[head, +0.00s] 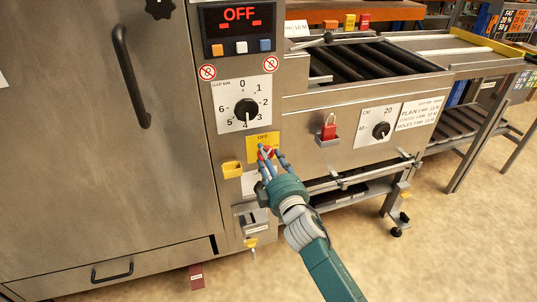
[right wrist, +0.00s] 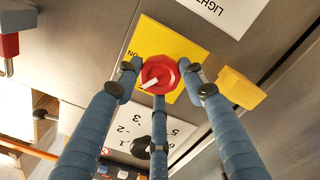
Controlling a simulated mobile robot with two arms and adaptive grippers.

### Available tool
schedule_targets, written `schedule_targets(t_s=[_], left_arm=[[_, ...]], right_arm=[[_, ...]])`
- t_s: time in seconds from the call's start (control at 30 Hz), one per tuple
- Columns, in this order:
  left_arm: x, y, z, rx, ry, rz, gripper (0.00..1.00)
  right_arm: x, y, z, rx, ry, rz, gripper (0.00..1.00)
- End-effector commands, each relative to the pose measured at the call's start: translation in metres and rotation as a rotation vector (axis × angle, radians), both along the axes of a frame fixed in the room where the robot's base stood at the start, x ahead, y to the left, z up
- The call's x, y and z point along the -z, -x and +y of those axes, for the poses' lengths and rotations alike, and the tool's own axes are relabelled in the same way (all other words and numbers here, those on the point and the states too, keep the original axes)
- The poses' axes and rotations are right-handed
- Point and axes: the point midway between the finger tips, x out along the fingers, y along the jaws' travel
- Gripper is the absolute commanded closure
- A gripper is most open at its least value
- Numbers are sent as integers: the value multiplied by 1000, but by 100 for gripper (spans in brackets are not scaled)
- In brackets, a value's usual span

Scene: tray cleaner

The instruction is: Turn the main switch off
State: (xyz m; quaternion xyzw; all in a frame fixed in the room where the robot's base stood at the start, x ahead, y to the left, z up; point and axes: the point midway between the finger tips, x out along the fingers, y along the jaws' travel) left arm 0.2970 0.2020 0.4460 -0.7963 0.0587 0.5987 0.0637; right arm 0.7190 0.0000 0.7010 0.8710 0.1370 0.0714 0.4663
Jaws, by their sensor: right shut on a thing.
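The main switch is a red knob (right wrist: 160,75) on a yellow plate (right wrist: 190,45) on the machine's steel front. In the right wrist view its white mark slants toward the lower left, and "ON" is printed on the plate to the left of the knob. In the head view the plate (head: 263,140) shows "OFF" above the knob, which is partly hidden by my fingers. My right gripper (head: 269,153) is shut on the red knob, with its three blue fingers around it. My left gripper is not in view.
The display (head: 238,25) above reads "OFF" in red. A gap dial (head: 245,110) sits above the switch. A yellow block (head: 232,170) juts out left of my fingers. A red padlock-like part (head: 328,128) and a CM dial (head: 381,130) lie to the right.

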Motion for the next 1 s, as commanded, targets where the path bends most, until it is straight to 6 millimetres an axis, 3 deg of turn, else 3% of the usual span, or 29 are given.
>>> schedule_targets(t_s=[0.03,0.5,1.0], left_arm=[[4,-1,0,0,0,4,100],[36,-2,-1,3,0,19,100],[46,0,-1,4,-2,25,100]], right_arm=[[-10,1,6,-12,37,-31,86],[-6,2,8,-14,408,-149,86],[-2,3,9,-16,563,-196,86]])
